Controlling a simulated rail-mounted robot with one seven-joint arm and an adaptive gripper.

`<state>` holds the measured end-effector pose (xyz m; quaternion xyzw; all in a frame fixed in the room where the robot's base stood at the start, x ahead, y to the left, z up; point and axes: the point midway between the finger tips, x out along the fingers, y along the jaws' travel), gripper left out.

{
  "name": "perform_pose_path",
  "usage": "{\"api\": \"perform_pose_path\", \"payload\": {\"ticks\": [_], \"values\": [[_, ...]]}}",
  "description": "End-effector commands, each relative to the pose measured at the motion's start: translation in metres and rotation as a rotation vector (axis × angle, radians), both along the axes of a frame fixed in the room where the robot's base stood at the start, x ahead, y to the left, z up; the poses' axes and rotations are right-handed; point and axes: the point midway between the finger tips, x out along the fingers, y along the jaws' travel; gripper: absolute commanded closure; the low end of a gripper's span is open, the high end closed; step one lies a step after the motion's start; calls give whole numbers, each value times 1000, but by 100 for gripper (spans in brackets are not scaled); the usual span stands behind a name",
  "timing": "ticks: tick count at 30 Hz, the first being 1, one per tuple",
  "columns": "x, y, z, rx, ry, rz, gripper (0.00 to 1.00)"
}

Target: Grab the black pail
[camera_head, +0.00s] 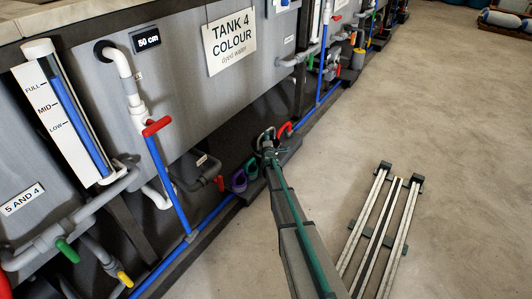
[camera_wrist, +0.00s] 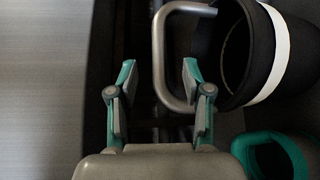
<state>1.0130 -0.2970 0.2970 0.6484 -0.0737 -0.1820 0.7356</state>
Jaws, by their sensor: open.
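The black pail (camera_wrist: 221,55) with a white band (camera_wrist: 270,55) is at the upper right of the wrist view, its dark opening facing left. Its grey metal handle (camera_wrist: 158,50) loops out to the left of the pail. My gripper (camera_wrist: 159,75) is open, with one teal-and-grey finger on each side of the handle's long bar. I cannot tell how deep the bar lies between the fingers. In the head view my gripper (camera_head: 268,146) is low beside the tanks, near a grey loop, and my arm hides much of what is there.
A teal round object (camera_wrist: 243,150) is at the lower right of the wrist view. The Tank 4 front (camera_head: 190,90) and blue pipes (camera_head: 165,180) are left.

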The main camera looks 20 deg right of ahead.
Motion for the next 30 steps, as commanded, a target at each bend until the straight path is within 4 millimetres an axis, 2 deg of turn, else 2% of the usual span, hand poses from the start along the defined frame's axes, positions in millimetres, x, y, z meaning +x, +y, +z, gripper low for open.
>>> {"api": "perform_pose_path", "payload": {"ticks": [1,3,11,21,29,30], "values": [[11,-4,-5,0,0,0,50],[19,-8,-6,1,0,0,50],[33,-14,-6,2,-1,0,50],[72,-30,-11,3,0,0,50],[74,-31,-9,3,1,0,50],[73,-31,-9,3,1,0,55]]}}
